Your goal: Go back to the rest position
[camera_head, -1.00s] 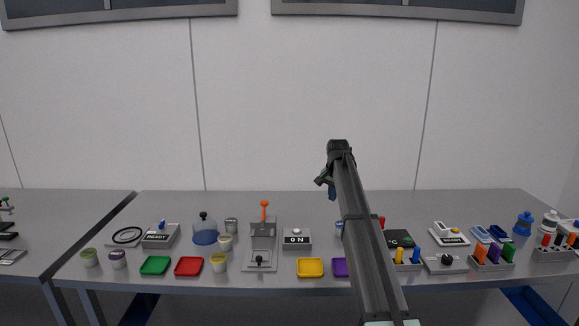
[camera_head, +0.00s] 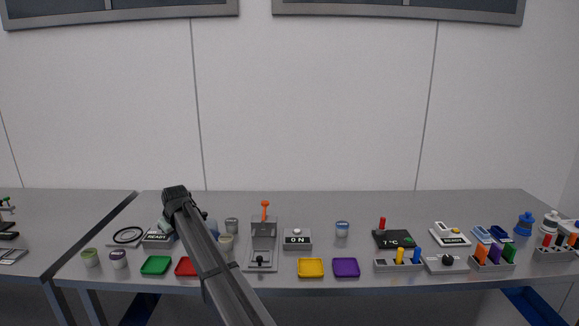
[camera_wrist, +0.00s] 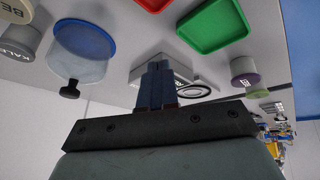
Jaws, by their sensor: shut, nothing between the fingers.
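My gripper (camera_wrist: 157,85) shows in the wrist view as two blue fingers pressed together, with nothing between them. In the head view my arm reaches over the left part of the table, and my gripper (camera_head: 166,222) is partly hidden at its far end, above the READY box (camera_head: 152,241). In the wrist view the fingers overlap the same box (camera_wrist: 182,68). The blue-based dome (camera_wrist: 82,47) is to the left of the fingers there; my arm mostly hides it in the head view.
A green tray (camera_head: 156,265) and a partly covered red tray (camera_head: 183,267) lie near the front edge. A black ring (camera_head: 127,235) and tubs (camera_head: 118,259) are to the left. The lever device (camera_head: 262,246), yellow tray (camera_head: 310,267) and purple tray (camera_head: 345,267) stand clear to the right.

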